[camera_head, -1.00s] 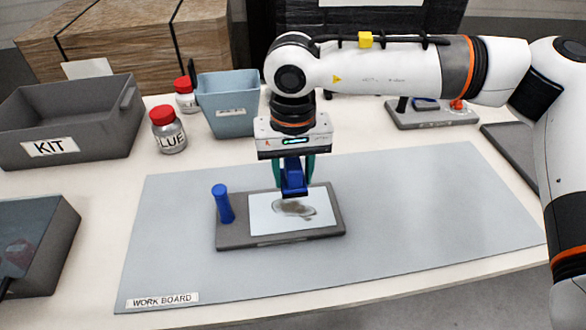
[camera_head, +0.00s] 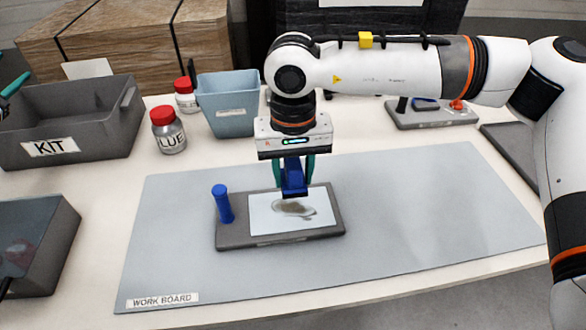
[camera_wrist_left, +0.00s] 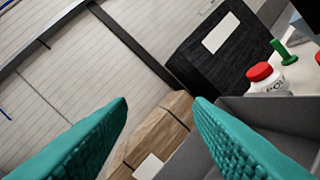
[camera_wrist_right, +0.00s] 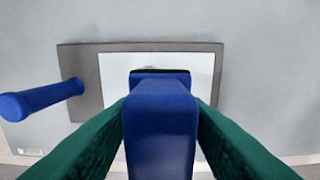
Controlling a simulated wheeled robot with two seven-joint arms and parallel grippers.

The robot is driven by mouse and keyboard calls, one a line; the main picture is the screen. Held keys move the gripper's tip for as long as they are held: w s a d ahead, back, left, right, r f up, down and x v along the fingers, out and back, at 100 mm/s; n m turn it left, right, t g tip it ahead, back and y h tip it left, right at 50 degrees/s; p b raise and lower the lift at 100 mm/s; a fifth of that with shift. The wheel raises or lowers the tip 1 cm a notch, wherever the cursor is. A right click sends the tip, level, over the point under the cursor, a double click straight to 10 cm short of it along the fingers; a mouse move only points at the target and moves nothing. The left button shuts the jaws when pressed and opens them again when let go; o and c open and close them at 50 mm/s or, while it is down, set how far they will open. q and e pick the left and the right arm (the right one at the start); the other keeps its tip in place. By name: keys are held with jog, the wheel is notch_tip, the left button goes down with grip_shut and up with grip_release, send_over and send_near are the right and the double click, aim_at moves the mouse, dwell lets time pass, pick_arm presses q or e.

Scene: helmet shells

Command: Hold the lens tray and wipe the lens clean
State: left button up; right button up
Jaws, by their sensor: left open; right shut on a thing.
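The lens tray (camera_head: 232,239) is a dark grey plate lying on the work board, with an upright blue post (camera_head: 223,204) at its left end. The pale lens (camera_head: 318,222) on it carries a brown-grey smudge (camera_head: 292,207). My right gripper (camera_head: 294,180) is shut on a blue wiper (camera_wrist_right: 160,115), just above or on the lens at its back part; contact is unclear. The wiper's dark edge (camera_wrist_right: 160,71) shows in the right wrist view. My left gripper (camera_wrist_left: 160,102) is open and empty; one teal finger shows at the far left of the head view, above the kit box.
The grey kit box (camera_head: 105,135) and another grey box (camera_head: 45,270) stand at the left. The board's right side is clear.

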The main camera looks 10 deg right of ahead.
pick_arm(q)
jog(key=s+d+r+m+g+h, duration=0.2)
jog(key=d+m+g+h, duration=0.5)
jog(key=d+m, duration=0.8)
jog(key=m+g+y, duration=0.8)
jog(key=m+g, duration=0.6)
jog(key=m, duration=1)
send_over(220, 189)
jog(key=f, duration=0.7)
jog(key=shift+w+d+f, duration=0.2)
jog(key=shift+d+f, duration=0.2)
jog(key=shift+s+f+m+t+y, duration=0.15)
jog(key=shift+m+t+y, duration=0.1)
jog(key=shift+m+y, duration=0.25)
jog(key=shift+s+f+m+t+y, duration=0.1)
jog(key=shift+m+t+y, duration=0.15)
jog(key=shift+m+y, duration=0.25)
jog(key=shift+a+m+t+y, duration=0.15)
jog(key=shift+m+t+y, duration=0.25)
jog(key=shift+m+y, duration=0.35)
jog(key=shift+a+m+t+y, duration=0.25)
jog(key=shift+m+t+y, duration=0.45)
jog(key=shift+y, duration=0.25)
jog(key=shift+f, duration=5.9)
